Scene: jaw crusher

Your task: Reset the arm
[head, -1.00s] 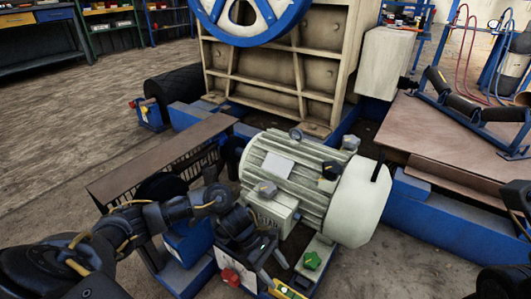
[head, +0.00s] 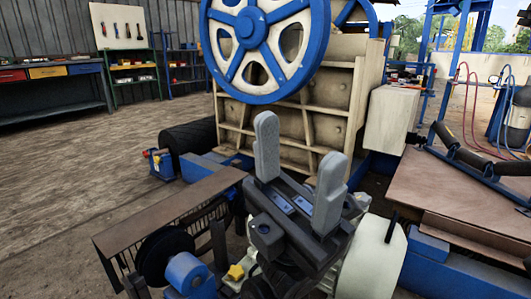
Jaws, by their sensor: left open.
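My left gripper (head: 298,168) is raised close to the camera at the middle of the head view. Its two grey fingers point up and stand wide apart, with nothing between them. The gripper body hides much of the electric motor (head: 372,262), whose pale rounded end shows at its lower right. My right gripper is not in view.
The cream crusher (head: 345,95) with its blue flywheel (head: 252,27) stands behind the gripper. A brown guard (head: 165,208) lies at lower left and a brown platform (head: 465,190) at right. A workbench (head: 50,92) stands far left. Open floor lies at left.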

